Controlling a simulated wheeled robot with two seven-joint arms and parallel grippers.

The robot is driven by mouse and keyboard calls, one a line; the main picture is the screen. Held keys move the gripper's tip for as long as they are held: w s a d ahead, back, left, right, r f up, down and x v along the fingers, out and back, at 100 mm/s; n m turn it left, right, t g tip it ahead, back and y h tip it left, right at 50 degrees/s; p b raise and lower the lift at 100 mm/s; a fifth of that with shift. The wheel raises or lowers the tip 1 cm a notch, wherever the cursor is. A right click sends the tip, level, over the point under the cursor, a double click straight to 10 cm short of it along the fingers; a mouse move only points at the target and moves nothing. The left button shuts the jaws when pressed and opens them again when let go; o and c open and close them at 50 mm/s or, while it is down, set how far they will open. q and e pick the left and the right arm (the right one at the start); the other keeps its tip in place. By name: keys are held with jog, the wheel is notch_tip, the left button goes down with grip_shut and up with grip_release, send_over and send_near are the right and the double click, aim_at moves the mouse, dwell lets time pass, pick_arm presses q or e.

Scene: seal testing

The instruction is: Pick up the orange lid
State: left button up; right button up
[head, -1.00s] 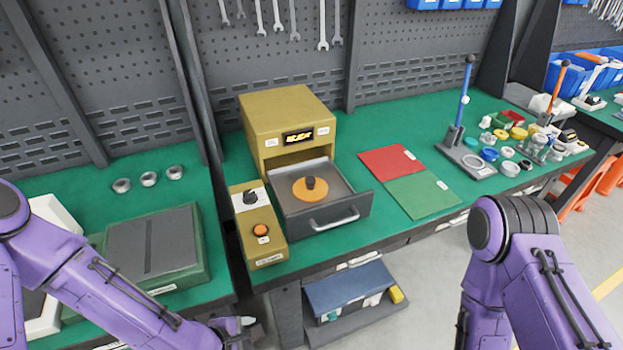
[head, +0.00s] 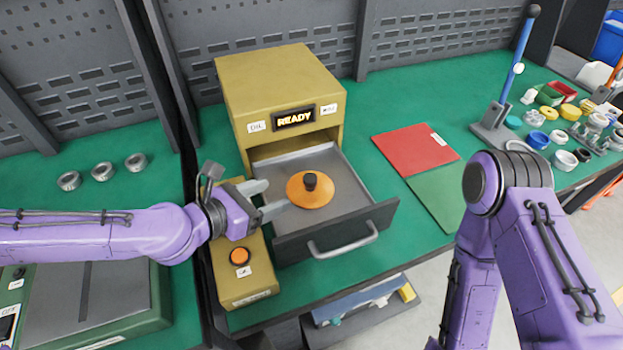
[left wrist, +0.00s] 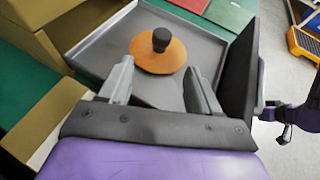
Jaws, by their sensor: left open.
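The orange lid (head: 309,192) is a round disc with a black knob (head: 310,181) on top. It lies in the open grey drawer (head: 355,207) of the yellow-brown tester (head: 280,85). In the left wrist view the orange lid (left wrist: 158,56) lies beyond the fingertips, with its knob upright. My left gripper (head: 275,198) is open and empty, just left of the lid in the head view. In the left wrist view its two fingers (left wrist: 160,78) point toward the lid, apart from the knob. My right gripper is out of the picture; only the right arm shows.
A control box with an orange button (head: 240,256) stands left of the drawer, beneath my left gripper. A red mat (head: 415,148) and a green mat (head: 450,190) lie to the right. Small rings and parts (head: 560,135) crowd the far right. The tester's display reads READY.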

aim_at(306, 180)
pick_arm(q)
jog(key=x, duration=0.7)
jog(key=r+x, duration=0.1)
jog(key=x, duration=0.2)
jog(key=shift+w+d+f, duration=0.1)
jog(key=shift+w+d, duration=0.25)
jog(key=shift+d, duration=0.15)
jog(key=shift+s+a, duration=0.1)
jog(key=shift+a, duration=0.05)
jog(key=c, duration=0.4)
grip_shut()
